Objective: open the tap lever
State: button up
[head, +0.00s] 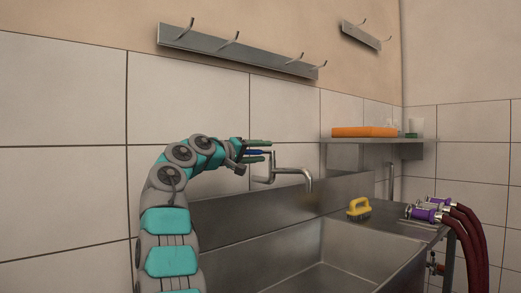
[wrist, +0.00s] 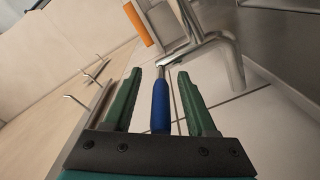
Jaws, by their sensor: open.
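The tap (head: 290,177) is a bent metal pipe on the tiled wall above the sink. Its lever (head: 256,153) has a blue grip and points left toward my arm. In the wrist view the blue lever (wrist: 160,105) lies between the two green fingers, with a visible gap on each side. The metal tap (wrist: 218,45) is beyond the fingertips at upper right. My gripper (head: 269,149) is open around the lever and also shows in the wrist view (wrist: 158,78). I cannot tell whether a finger touches the lever on its hidden side.
A steel sink (head: 325,240) lies below the tap. A yellow brush (head: 358,208) and purple hose couplings (head: 425,212) are on the right ledge. A shelf (head: 370,140) holds an orange item (head: 364,132). Hook rails (head: 235,52) hang above on the wall.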

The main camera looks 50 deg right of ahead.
grip_shut()
dwell(0.4)
dwell(1.0)
